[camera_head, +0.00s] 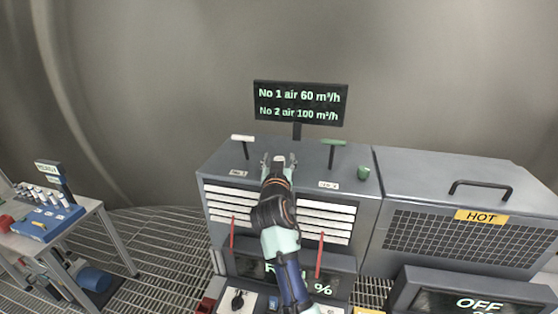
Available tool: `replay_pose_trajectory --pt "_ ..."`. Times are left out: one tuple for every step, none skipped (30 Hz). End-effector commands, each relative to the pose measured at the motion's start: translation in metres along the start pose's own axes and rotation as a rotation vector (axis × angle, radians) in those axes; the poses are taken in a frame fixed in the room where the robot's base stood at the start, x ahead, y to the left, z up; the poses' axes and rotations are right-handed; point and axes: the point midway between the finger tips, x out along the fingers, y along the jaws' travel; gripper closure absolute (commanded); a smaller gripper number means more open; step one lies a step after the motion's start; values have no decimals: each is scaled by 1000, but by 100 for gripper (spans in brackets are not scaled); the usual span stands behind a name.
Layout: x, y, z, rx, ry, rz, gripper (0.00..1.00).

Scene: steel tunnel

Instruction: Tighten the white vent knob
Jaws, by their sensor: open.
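The white vent knob (243,138) is a white T-shaped bar on a thin dark stem. It stands upright at the left of the grey cabinet's top (221,158). My gripper (279,159) is over the middle of the cabinet top, to the right of the white knob and apart from it. Its fingers are spread and I see nothing between them. A green T-shaped knob (333,142) stands to the right of my gripper. The height of my gripper above the cabinet top is hard to tell.
A small green cup (363,173) stands right of the green knob. A display (299,104) on a post stands behind, reading No 1 air 60 and No 2 air 100 m³/h. A grey box marked HOT (481,216) adjoins on the right. A side table (75,222) is at left.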

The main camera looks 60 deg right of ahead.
Motion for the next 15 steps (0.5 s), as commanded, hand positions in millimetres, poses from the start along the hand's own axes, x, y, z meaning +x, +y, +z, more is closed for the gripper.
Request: replay_pose_trajectory --pt "0 0 0 0 0 0 39" --pt "0 0 0 0 0 0 39" --pt "0 0 0 0 0 0 39" --pt "0 0 0 0 0 0 40" --pt "0 0 0 0 0 0 45" --pt "0 0 0 0 0 0 52" --pt "0 0 0 0 0 0 57" --pt "0 0 0 0 0 0 62" --pt "0 0 0 0 0 0 69" --pt "0 0 0 0 0 0 74" --pt "0 0 0 0 0 0 79" --pt "0 0 0 0 0 0 85" --pt "0 0 0 0 0 0 90" --pt "0 0 0 0 0 0 95" --pt "0 0 0 0 0 0 99"
